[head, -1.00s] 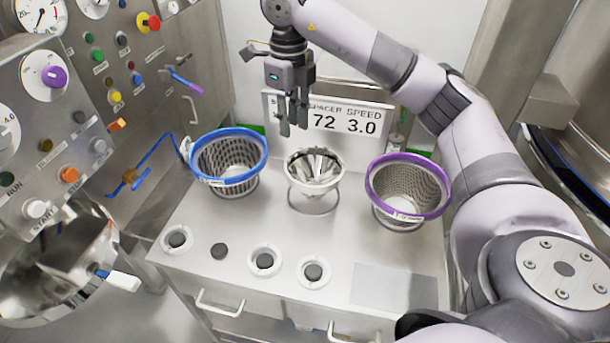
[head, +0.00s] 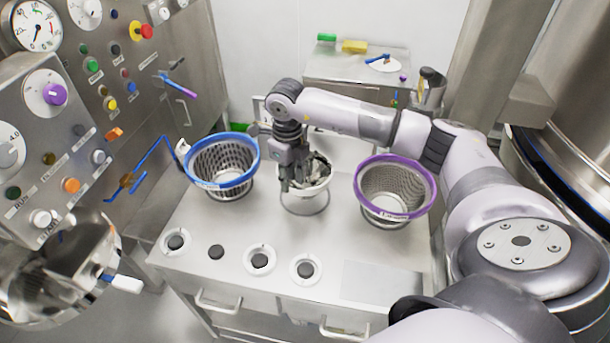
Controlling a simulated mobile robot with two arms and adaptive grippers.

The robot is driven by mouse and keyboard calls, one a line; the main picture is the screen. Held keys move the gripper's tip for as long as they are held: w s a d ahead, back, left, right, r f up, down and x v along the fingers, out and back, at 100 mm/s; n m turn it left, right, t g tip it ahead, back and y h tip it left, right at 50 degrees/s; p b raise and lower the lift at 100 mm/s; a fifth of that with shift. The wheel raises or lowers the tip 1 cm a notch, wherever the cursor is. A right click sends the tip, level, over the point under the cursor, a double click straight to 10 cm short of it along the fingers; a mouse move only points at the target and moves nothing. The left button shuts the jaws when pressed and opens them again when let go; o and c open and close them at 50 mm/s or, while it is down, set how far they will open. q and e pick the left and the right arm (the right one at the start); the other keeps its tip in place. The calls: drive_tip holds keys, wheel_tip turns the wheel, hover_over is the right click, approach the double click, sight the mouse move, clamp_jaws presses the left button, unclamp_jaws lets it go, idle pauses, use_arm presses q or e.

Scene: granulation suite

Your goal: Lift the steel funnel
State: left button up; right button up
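The steel funnel (head: 318,180) sits in a wire ring stand (head: 305,209) on the steel bench, between a blue-rimmed basket and a purple-rimmed basket. My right gripper (head: 291,186) points down at the funnel's left side and covers that part of it. Its fingertips are at the funnel's near-left rim; whether they touch it or close on it I cannot tell. My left gripper is out of view.
The blue-rimmed basket (head: 222,183) is close on the left of the gripper and the purple-rimmed basket (head: 395,212) is on the right. Several round dark-centred fittings (head: 261,261) line the bench front. A control panel (head: 60,150) stands at left.

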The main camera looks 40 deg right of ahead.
drive_tip(key=shift+f, duration=0.55)
clamp_jaws()
idle(0.5)
